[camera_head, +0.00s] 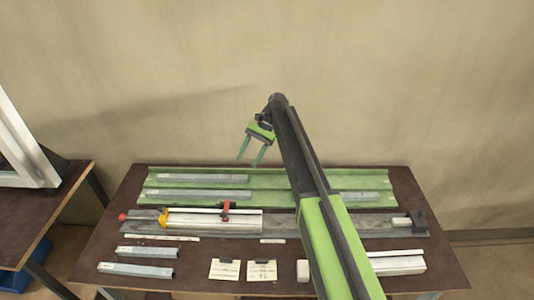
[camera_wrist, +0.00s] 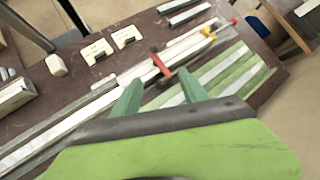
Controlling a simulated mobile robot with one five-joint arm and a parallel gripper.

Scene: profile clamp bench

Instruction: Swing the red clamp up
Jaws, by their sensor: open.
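The red clamp (camera_head: 226,210) sits at the middle of the bench, lying across a pale profile (camera_head: 195,221) in the long clamping fixture (camera_head: 290,225). In the wrist view the red clamp (camera_wrist: 161,66) shows just beyond my fingertips, its bar across the profile. I cannot tell its exact tilt. My gripper (camera_head: 249,162) is open and empty, its green fingers pointing down, in the air above the back of the bench. In the wrist view my gripper (camera_wrist: 158,85) has its fingers spread apart, with the clamp showing between and beyond them. No contact shows.
A yellow block (camera_head: 164,217) with a red knob (camera_head: 123,216) is at the fixture's left end. A dark end block (camera_head: 417,220) is at the right. A green tray (camera_head: 270,180) with profiles lies behind. Loose profiles (camera_head: 137,270) and two white cards (camera_head: 224,269) lie in front.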

